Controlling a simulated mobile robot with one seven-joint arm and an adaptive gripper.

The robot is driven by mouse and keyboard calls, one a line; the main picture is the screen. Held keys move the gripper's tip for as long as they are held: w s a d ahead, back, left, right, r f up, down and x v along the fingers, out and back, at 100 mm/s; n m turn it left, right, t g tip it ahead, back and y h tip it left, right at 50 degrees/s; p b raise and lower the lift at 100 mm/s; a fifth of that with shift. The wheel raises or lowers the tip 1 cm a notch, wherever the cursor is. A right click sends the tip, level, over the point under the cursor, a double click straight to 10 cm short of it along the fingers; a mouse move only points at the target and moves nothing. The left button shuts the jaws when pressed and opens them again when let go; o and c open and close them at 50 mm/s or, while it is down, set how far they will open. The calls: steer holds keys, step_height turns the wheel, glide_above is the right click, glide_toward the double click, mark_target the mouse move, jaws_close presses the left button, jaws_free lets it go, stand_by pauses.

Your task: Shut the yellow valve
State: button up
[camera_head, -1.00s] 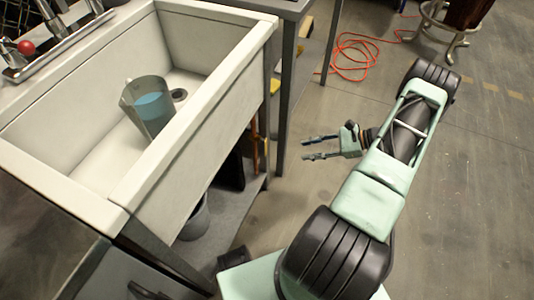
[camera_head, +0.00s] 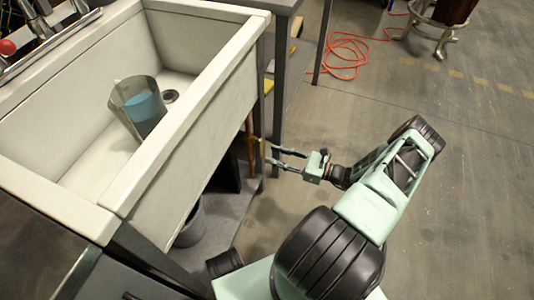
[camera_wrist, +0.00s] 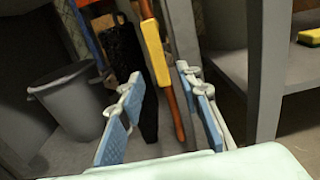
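In the wrist view, a yellow lever-like part (camera_wrist: 154,52), which looks like the yellow valve, lies along a slanting orange pipe (camera_wrist: 177,110) under the sink. It stands upright, roughly in line with the pipe. In the head view the pipe (camera_head: 250,142) shows only as a thin orange strip beside the sink's leg. My gripper (camera_head: 271,155) is open and empty, low beside the sink and pointing left at that strip. In the wrist view the two blue-padded fingers (camera_wrist: 160,80) are apart, with the pipe and lever beyond and between them, not visibly touched.
The white sink (camera_head: 186,110) holds a jug (camera_head: 138,106) with blue liquid. A grey bucket (camera_wrist: 72,100) stands left under the sink. A grey table leg (camera_wrist: 268,70) stands close to the right of my fingers. A yellow sponge (camera_wrist: 309,37) lies on a shelf.

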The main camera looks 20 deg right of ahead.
steer(key=x, duration=0.3)
steer(key=shift+w+a, duration=0.15)
steer(key=shift+w, duration=0.05)
jaws_close()
